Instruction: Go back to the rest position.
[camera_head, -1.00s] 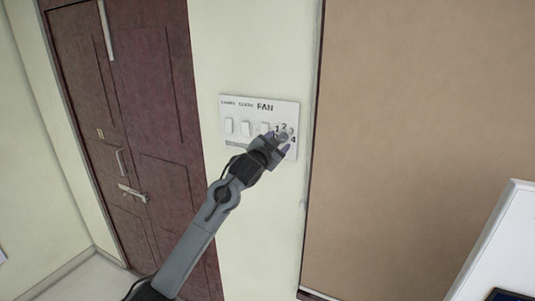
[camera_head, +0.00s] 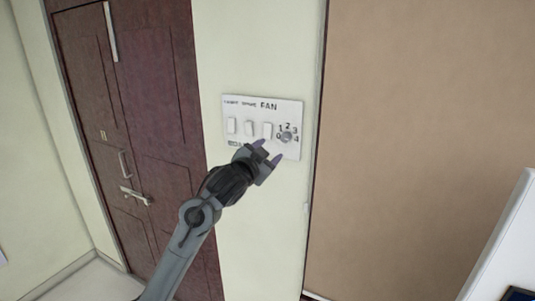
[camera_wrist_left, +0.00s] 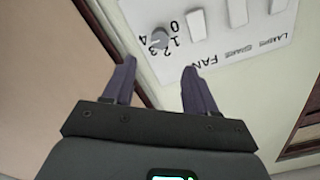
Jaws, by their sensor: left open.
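My left gripper (camera_head: 268,153) is open and empty, just below the fan knob in the head view. Its two purple fingers stand apart, and they also show in the left wrist view (camera_wrist_left: 158,75). A white switch panel (camera_head: 238,103) is on the wall, with several rocker switches and a grey round fan knob (camera_head: 286,137) ringed by numbers. In the left wrist view the knob (camera_wrist_left: 158,41) sits beyond the fingers, apart from them, and the panel looks upside down. My right gripper is not in view.
A dark red door (camera_head: 150,100) with a metal latch stands to the left of the panel. A large brown board (camera_head: 420,120) is to the right. A white object (camera_head: 500,245) is at the lower right edge. The wall around the panel is clear.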

